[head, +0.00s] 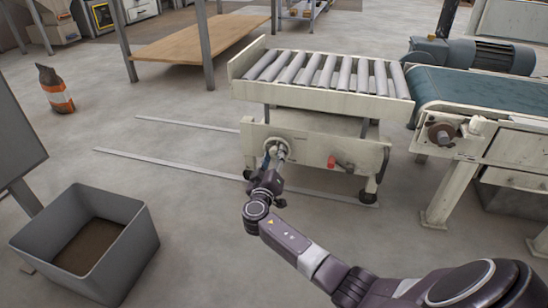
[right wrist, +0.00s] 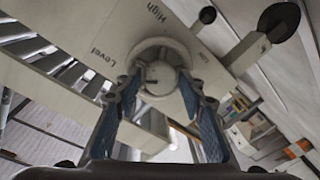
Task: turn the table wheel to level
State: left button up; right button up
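The table wheel (head: 284,143) is a pale round part on the near side of the low roller table (head: 330,95). In the right wrist view the wheel's hub (right wrist: 160,72) shows between my fingers. Dark lettering around it reads "Level" at the left and "High" above, with a smaller label at the right. My right gripper (head: 272,158) is at the wheel. In the right wrist view its blue-padded fingers (right wrist: 158,88) are apart, one on each side of the hub. I cannot tell whether they touch it. My left gripper is not in view.
A red knob (head: 332,162) sits right of the wheel on the same frame. A belt conveyor (head: 470,95) with a motor adjoins at the right. A grey bin (head: 130,240) stands at the lower left, a bag (head: 56,90) beyond it. Floor rails (head: 165,164) run left from the table.

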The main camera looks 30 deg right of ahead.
jog(key=c, duration=0.9)
jog(key=shift+n, duration=0.5)
jog(key=shift+a, duration=0.1)
jog(key=o, duration=0.9)
jog(key=v, duration=0.7)
jog(key=shift+s+a, duration=0.15)
jog(key=shift+s, duration=0.05)
